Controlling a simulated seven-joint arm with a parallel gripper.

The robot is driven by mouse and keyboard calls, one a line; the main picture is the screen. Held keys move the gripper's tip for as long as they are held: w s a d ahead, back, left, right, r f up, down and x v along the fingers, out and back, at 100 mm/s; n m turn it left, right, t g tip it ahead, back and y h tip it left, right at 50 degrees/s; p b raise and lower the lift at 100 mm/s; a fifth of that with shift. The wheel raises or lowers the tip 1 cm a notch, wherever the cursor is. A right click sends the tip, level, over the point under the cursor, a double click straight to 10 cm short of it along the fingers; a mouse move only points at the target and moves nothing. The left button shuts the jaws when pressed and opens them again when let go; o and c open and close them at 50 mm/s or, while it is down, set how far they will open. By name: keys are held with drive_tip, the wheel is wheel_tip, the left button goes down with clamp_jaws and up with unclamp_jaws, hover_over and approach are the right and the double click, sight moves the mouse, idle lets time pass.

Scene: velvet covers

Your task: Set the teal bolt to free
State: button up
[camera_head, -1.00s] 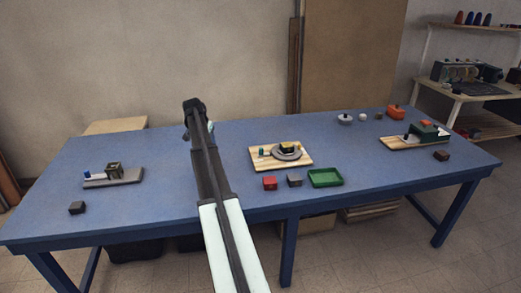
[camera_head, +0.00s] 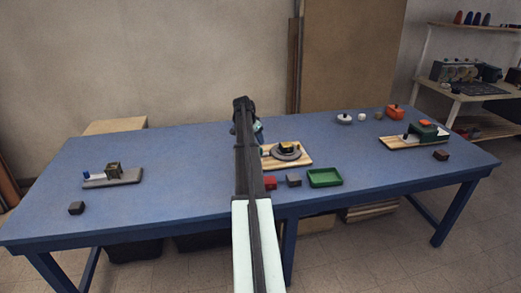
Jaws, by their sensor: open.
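The light wooden board (camera_head: 302,160) in the middle of the table carries a round grey plate (camera_head: 285,154) with a yellow and black piece (camera_head: 288,147) on it. My gripper (camera_head: 257,131) is just beyond that left end, above the table, mostly hidden by my own arm. It is open, and I see nothing held. Whether it touches the board cannot be told.
A red block (camera_head: 270,183), a dark block (camera_head: 293,180) and a green tray (camera_head: 325,178) lie in front of the board. A grey base (camera_head: 113,181) stands left, and another board (camera_head: 400,145) with a green block (camera_head: 424,130) right. The left-centre table is clear.

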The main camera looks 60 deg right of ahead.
sight(261, 148)
drive_tip(key=x, duration=0.8)
drive_tip(key=shift+c, duration=0.5)
clamp_jaws()
